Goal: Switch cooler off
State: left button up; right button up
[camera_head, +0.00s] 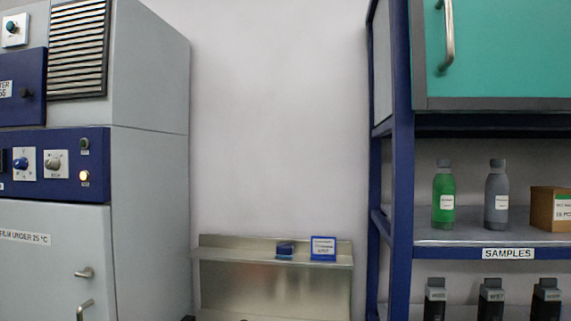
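A tall grey and blue cabinet machine (150,90) stands at the left; no label I can read names it as the cooler. Its dark blue control panel (100,195) has a blue knob (21,164) and a pale knob (54,164) on white plates. Right of them are a dark round button or lamp (84,144) and, below it, a glowing yellowish lamp (84,176). A dark teal knob (12,28) on a white plate is at the top left. The panel's left end is cut off. Neither gripper is in view.
Below the panel is a grey door (55,270) with metal handles, labelled about film under 25 °C. A metal ledge (220,253) carries a blue object and a blue-framed sign. A blue shelf rack (402,170) at the right holds bottles and a box. Bare wall lies between.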

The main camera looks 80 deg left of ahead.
aim_at(55, 163)
jog(key=u, duration=4.15)
